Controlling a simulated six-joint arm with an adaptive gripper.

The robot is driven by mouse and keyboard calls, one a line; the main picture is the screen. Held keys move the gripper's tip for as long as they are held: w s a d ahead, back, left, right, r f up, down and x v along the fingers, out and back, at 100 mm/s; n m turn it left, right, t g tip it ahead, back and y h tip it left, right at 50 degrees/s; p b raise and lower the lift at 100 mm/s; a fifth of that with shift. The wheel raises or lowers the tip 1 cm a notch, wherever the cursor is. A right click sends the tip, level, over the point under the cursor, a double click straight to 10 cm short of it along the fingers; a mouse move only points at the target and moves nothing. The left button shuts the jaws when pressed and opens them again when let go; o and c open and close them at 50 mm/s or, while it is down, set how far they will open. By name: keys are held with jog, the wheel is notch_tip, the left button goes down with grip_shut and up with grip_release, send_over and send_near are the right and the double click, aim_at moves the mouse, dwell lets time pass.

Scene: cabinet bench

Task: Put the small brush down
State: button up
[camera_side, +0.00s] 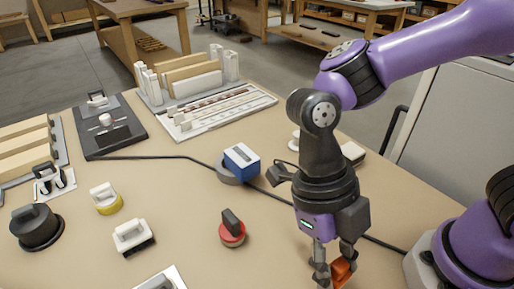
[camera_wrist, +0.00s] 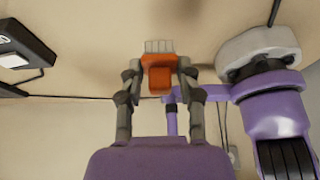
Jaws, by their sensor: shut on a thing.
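The small brush (camera_wrist: 158,76) has an orange handle and a block of pale grey bristles. In the wrist view it sits between the two fingers of my gripper (camera_wrist: 158,82), with the bristles pointing away from the palm. My gripper is shut on its orange part. In the side view my gripper (camera_side: 333,272) is at the lower right, pointing down, and the orange brush (camera_side: 343,271) shows at its fingers. The bristles are hard to make out there. I cannot tell whether the brush touches the table (camera_side: 270,262).
Left of my gripper stand a red round object with a black handle (camera_side: 232,229), a white-handled brush (camera_side: 133,236) and a blue-and-white block (camera_side: 241,160). A black cable (camera_side: 180,157) crosses the table and passes behind my gripper. Bare table lies between the red object and my gripper.

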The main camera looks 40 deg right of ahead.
jog(key=w+f, duration=0.1)
jog(key=w, duration=0.1)
jog(key=w+d+f, duration=0.1)
jog(key=w+f, duration=0.1)
jog(key=w, duration=0.1)
jog(key=shift+w+d+f, duration=0.3)
jog(key=shift+w, duration=0.05)
jog(key=shift+w+f, duration=0.1)
jog(key=shift+f, duration=1.9)
jog(key=shift+f, duration=0.15)
jog(key=o, duration=0.9)
jog(key=shift+c, duration=0.2)
